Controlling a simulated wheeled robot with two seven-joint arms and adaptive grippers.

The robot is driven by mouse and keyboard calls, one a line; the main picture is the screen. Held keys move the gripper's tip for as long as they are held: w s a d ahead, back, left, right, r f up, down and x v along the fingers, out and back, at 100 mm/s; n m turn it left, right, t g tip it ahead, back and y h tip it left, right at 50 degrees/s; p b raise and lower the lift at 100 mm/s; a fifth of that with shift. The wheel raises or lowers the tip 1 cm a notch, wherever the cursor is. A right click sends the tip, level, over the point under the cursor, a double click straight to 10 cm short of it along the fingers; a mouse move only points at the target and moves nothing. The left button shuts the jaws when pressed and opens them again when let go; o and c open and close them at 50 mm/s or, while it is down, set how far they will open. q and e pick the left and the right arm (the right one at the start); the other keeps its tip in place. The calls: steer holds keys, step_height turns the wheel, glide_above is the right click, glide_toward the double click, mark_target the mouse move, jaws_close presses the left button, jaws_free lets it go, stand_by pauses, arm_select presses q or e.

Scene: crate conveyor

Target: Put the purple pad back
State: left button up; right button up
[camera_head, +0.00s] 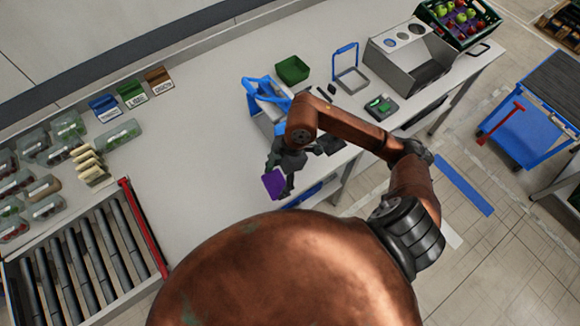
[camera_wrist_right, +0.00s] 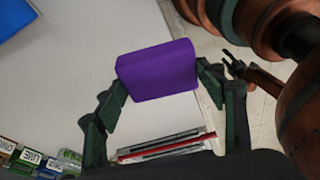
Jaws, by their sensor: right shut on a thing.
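The purple pad (camera_head: 273,183) is a small soft-looking block near the front edge of the white table. My right gripper (camera_head: 284,178) is shut on it. In the right wrist view the purple pad (camera_wrist_right: 158,70) sits between the two dark green fingers of my right gripper (camera_wrist_right: 160,84), one at each side. The pad appears held over the table near its edge; its exact height cannot be told. My left gripper does not show in either view.
A blue-handled holder (camera_head: 262,92) and a green bin (camera_head: 292,70) stand behind the gripper. Clear packs (camera_head: 68,125) and a roller conveyor (camera_head: 90,250) with a red bar (camera_head: 143,229) lie at left. The table's middle (camera_head: 195,140) is clear. A blue cart (camera_head: 535,140) stands at right.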

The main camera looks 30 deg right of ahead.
steer(key=shift+s+m+t, duration=0.15)
steer(key=shift+m+t, duration=0.25)
steer(key=shift+m, duration=1)
steer(key=w+d+f, duration=0.2)
steer(key=d+f, duration=0.1)
steer(key=w+d+f+p, duration=0.1)
steer(key=w+d+f, duration=0.4)
steer(key=w+d, duration=0.1)
steer(key=shift+w+d+f, duration=0.25)
steer(key=shift+d+f, duration=0.15)
steer(key=shift+w+d+f, duration=0.2)
steer(key=shift+f, duration=0.15)
step_height(320, 180, down, 3)
steer(key=shift+w+d+r+p, duration=0.1)
steer(key=shift+d+p, duration=0.05)
steer(key=shift+p, duration=0.45)
steer(key=shift+f, duration=0.35)
